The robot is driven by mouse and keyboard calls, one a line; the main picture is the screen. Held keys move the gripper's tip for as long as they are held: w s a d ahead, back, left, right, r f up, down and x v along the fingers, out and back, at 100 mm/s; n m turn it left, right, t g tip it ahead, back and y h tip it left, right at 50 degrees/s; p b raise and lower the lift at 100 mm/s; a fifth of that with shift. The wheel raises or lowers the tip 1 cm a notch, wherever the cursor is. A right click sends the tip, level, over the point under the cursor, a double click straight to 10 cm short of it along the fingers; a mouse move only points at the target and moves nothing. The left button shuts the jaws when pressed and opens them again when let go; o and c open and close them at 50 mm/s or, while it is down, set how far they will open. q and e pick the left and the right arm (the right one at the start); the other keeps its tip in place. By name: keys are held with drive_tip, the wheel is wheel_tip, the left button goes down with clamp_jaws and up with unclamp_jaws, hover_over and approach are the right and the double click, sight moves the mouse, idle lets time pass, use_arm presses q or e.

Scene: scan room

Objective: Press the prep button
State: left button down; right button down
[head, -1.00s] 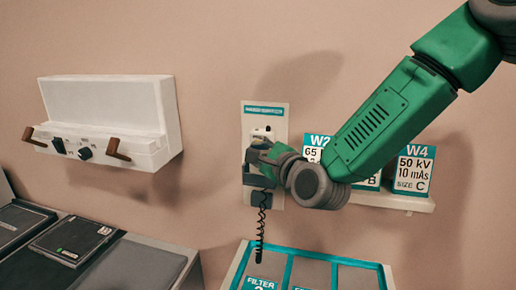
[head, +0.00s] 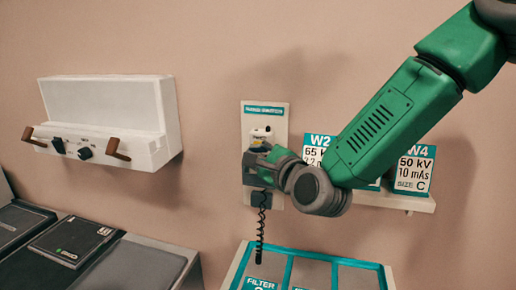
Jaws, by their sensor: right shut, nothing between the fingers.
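A pale panel (head: 280,119) with a teal label strip is fixed to the wall. A small white hand switch with a dark and yellowish top (head: 261,133) is mounted on it, and a black coiled cord (head: 261,228) hangs below. A separate prep button is too small to make out. My right gripper (head: 255,166) is shut and empty, in front of the panel just below the switch top. It hides the lower part of the switch. I cannot tell whether it touches it. My left gripper is not in view.
A white console (head: 165,120) with knobs and brown handles is on the wall at left. Cards (head: 414,172) stand on a shelf (head: 400,201) at right, partly behind my right arm. A teal-edged filter tray (head: 310,255) lies below. A dark cassette (head: 75,240) lies on the left counter.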

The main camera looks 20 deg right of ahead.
drive_tip(key=shift+s+a+b, duration=0.2)
drive_tip(key=shift+s+a, duration=0.5)
drive_tip(key=shift+s, duration=0.35)
drive_tip(key=shift+s+a+b, duration=0.2)
drive_tip(key=shift+s+a, duration=0.5)
drive_tip(key=shift+s, duration=0.35)
drive_tip(key=shift+f, duration=0.1)
